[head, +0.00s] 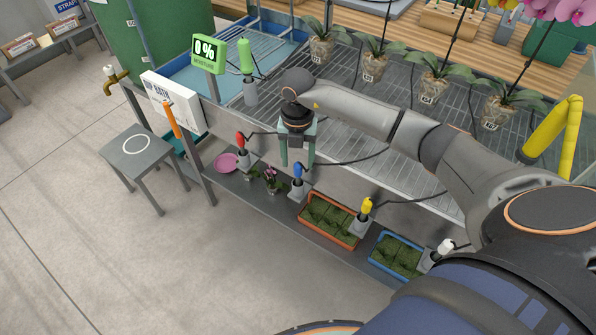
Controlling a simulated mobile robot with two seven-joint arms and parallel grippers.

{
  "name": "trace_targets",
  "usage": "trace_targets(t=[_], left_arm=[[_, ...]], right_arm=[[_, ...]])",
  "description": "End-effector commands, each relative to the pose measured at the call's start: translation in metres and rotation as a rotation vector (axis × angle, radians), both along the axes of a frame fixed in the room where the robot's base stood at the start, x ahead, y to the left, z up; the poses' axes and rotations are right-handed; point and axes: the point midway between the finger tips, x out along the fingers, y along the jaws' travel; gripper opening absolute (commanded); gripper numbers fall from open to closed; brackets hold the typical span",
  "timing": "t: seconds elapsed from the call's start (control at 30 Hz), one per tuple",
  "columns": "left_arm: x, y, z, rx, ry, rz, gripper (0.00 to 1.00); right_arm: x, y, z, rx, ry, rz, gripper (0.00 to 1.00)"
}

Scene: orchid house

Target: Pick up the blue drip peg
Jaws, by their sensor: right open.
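The blue drip peg (298,172) stands upright in a grey holder at the front edge of the bench, with a dark tube running off to the right. My right gripper (298,164) points down and is open, with its two greenish fingers apart. In the picture, the top of the blue peg shows between and just below the fingertips. I cannot tell whether the fingers are around it or above it, and no contact is visible. My left gripper is not in view.
Along the bench front are a red peg (241,140), a yellow peg (366,206) and a white peg (445,246). A green peg (246,56) stands farther back. Several potted orchids line the mesh bench (400,160). Seedling trays (328,222) sit on the lower shelf. The left floor is mostly clear.

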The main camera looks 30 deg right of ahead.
Motion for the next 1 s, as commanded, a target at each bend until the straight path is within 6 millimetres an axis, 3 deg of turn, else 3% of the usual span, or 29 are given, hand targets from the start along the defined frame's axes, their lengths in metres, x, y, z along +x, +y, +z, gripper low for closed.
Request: trace_targets(t=[0.2,0.47,1.0], left_arm=[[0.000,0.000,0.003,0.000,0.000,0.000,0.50],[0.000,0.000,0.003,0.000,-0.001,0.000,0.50],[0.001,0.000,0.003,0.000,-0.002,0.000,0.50]], right_arm=[[-0.003,0.000,-0.027,0.001,0.001,-0.001,0.63],[-0.002,0.000,-0.030,-0.001,-0.001,0.000,0.63],[-0.002,0.000,-0.030,0.000,-0.001,0.000,0.04]])
